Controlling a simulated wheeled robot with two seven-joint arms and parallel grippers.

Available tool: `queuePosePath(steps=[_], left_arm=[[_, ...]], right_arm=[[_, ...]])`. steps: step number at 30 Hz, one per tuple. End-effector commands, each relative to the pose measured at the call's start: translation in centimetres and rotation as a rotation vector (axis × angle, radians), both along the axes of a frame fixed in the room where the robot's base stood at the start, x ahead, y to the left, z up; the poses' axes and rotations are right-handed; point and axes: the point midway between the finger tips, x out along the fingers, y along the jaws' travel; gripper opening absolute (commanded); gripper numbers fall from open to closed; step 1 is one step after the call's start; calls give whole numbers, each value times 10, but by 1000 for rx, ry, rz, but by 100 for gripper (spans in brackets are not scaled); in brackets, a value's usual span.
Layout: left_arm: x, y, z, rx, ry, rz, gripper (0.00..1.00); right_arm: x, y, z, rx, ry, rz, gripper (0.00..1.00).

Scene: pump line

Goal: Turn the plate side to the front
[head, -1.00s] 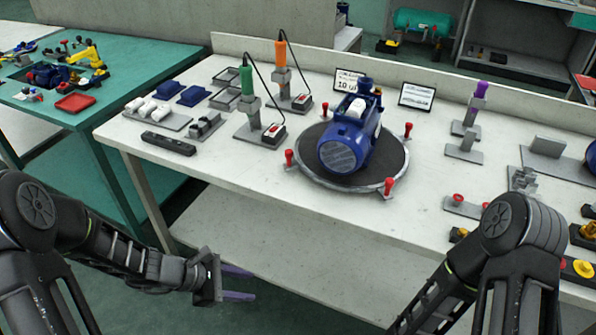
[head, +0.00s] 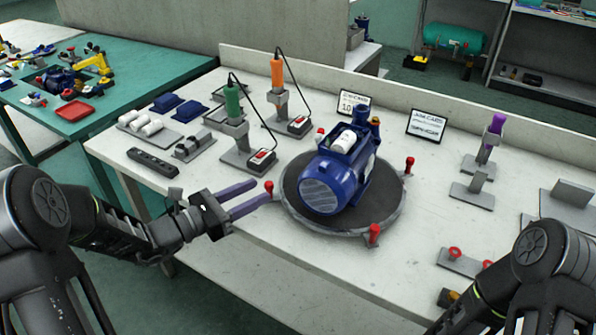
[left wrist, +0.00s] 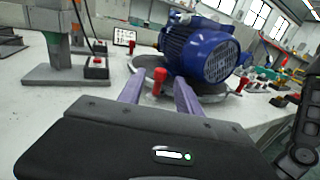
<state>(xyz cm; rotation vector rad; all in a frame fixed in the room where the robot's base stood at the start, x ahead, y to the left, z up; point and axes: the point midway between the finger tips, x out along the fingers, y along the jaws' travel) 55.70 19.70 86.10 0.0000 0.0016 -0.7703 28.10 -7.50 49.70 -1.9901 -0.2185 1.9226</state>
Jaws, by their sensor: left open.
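A blue pump motor (head: 338,172) lies on a dark round turntable (head: 376,200) with several red knobs around its rim. Its grilled round end faces the front left in the head view. No plate can be made out clearly on it. My left gripper (head: 261,194) is open, its purple fingers pointing at the red knob (head: 269,187) on the left of the rim. In the left wrist view this knob (left wrist: 158,80) stands between the fingers or just beyond them; contact cannot be told. The motor (left wrist: 205,50) shows behind it. My right gripper is out of the head view.
Green (head: 233,104) and orange (head: 278,76) tools stand in holders behind my left gripper. A black strip (head: 152,162) and grey trays lie at the left. Two cards stand behind the turntable. The bench front below the turntable is clear.

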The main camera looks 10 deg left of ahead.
Motion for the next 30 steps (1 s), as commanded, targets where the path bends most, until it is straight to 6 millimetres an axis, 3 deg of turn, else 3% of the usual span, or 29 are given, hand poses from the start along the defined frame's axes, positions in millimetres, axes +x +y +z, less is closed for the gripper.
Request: queuePosePath(steps=[14,30], left_arm=[[5,-6,0,1,1,-2,41],[54,-54,-1,2,1,-2,41]], right_arm=[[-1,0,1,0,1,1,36],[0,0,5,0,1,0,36]])
